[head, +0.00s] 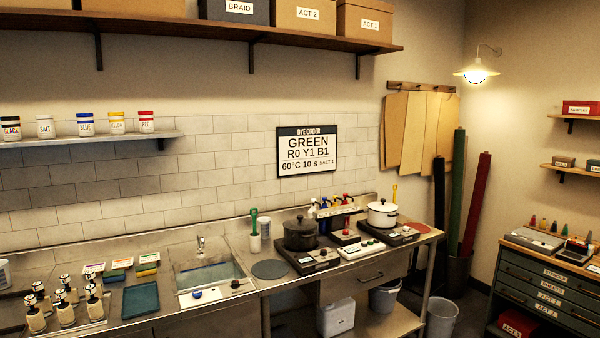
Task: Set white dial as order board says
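The order board (307,151) hangs on the tiled wall and reads "DYE ORDER, GREEN, R0 Y1 B1, 60°C 10 s, SALT 1". A white pot (382,214) stands on a dark hotplate (400,239) at the right of the steel counter. Small controls show on that hotplate's front, but I cannot make out the white dial or its setting. A dark pot (300,234) stands on a second hotplate (307,259) to the left. A pale control strip (359,250) with red spots lies between the hotplates. Neither gripper is in view.
A sink (208,276) is in the counter, with a teal tray (140,300) and several bottles to its left. A round grey mat (270,269) lies beside the left hotplate. Dye jars (86,124) stand on a wall shelf. A drawer cabinet (545,283) stands at right.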

